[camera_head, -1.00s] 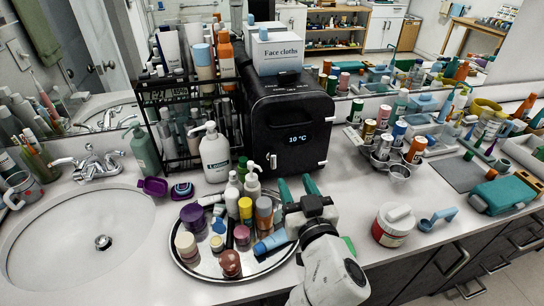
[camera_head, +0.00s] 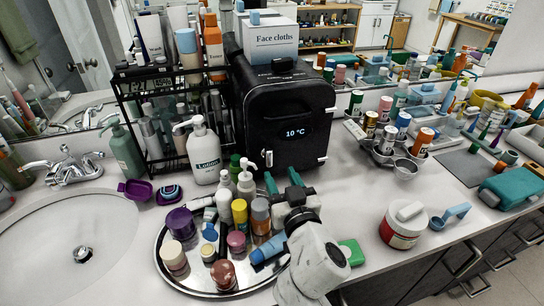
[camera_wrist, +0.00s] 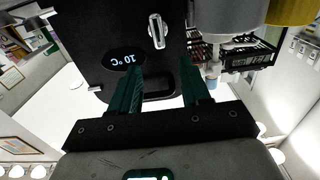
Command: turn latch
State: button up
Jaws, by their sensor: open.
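The black mini fridge (camera_head: 285,105) stands on the counter with a lit "10 °C" display on its front. A small silver latch (camera_head: 268,159) sits on the front's lower left. In the wrist view, which is upside down, the latch (camera_wrist: 157,31) stands nearly upright, slightly tilted, beside the display. My gripper (camera_head: 283,180) has green fingers, open and empty, in front of the fridge and just below the latch in the head view. In the wrist view, the latch lies beyond the open fingertips (camera_wrist: 162,68), roughly between them sideways, and nothing touches it.
A round mirrored tray (camera_head: 165,268) crowded with bottles and jars lies below and left of my gripper. A white lotion bottle (camera_head: 203,155) stands left of the fridge. A face cloths box (camera_head: 268,38) is on top.

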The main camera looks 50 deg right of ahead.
aim_at(270, 154)
jog(key=p+x, duration=0.1)
jog(key=x, duration=0.6)
jog(key=shift+w+d+p, duration=0.15)
jog(key=shift+w+p, duration=0.05)
jog(key=shift+p, duration=0.1)
grip_shut()
